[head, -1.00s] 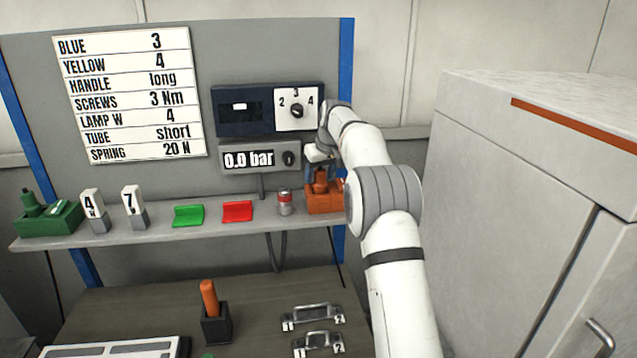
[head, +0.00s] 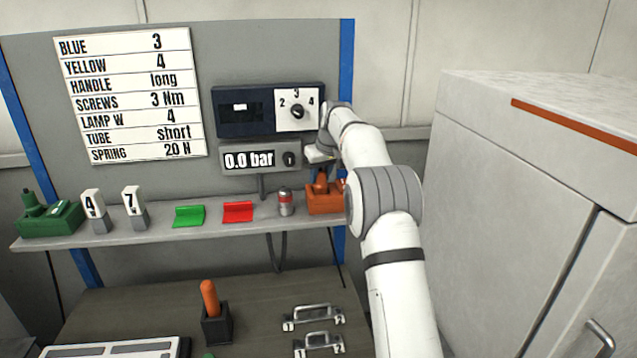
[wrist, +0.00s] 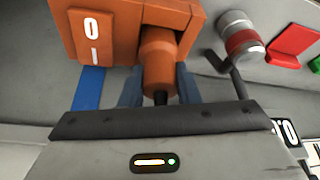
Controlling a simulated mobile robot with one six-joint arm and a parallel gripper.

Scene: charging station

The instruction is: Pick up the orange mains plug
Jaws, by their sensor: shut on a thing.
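The orange mains plug (wrist: 158,60) stands at the orange socket box (wrist: 100,30) in the wrist view, with its cable end towards my gripper. In the head view the plug (head: 321,184) shows upright on the orange box (head: 322,204) at the right end of the shelf. My gripper (wrist: 158,88) is shut on the plug, with a blue finger on each side of it. In the head view the fingers are partly hidden by my wrist. Whether the plug is fully seated in the box cannot be told.
A red and grey cylinder (head: 285,202) stands left of the orange box. Red (head: 238,211) and green (head: 188,216) pieces lie farther left on the shelf (head: 160,236). The pressure display (head: 250,158) is just behind my wrist. A tall cabinet (head: 520,200) stands at the right.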

